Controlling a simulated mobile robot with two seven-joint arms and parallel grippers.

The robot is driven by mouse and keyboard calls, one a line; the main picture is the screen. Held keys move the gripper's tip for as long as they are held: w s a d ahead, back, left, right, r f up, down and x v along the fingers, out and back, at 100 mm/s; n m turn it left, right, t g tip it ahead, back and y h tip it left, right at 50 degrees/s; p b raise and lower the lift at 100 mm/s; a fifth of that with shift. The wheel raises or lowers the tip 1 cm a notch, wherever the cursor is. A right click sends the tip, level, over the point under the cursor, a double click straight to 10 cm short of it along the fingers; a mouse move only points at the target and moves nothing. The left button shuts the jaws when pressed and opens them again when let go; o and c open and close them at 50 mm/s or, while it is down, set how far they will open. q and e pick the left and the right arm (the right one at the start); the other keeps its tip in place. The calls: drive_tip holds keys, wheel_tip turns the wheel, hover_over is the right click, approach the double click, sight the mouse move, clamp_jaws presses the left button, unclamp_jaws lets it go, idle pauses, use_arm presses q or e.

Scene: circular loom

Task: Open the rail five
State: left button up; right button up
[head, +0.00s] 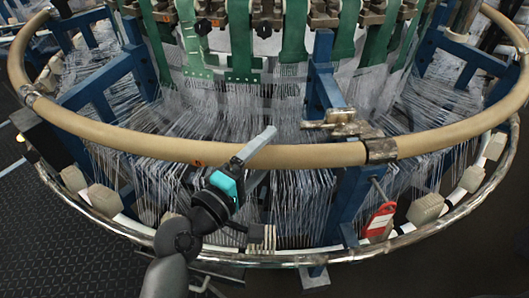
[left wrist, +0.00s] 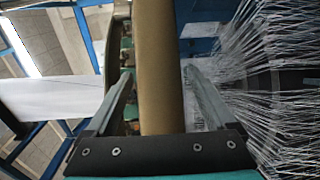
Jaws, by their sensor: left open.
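The tan curved rail (head: 310,155) runs as a ring around the front of the loom. Metal joints sit on it at the right (head: 381,150) and at the left (head: 28,93). No number shows on it. My left gripper (head: 262,140) is at the rail's front middle. In the left wrist view, the open fingers (left wrist: 158,72) stand one on each side of the rail (left wrist: 160,110), with a gap beside each. The rail passes between them and is not clamped. My right gripper is not in view.
A lower metal ring (head: 420,233) with pale blocks (head: 423,211) circles below the rail. Blue frame posts (head: 352,195), a red tag (head: 379,221) and dense white threads (head: 300,190) lie inside. Dark floor (head: 60,215) is clear at the left.

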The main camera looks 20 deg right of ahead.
use_arm(q)
clamp_jaws()
idle(0.8)
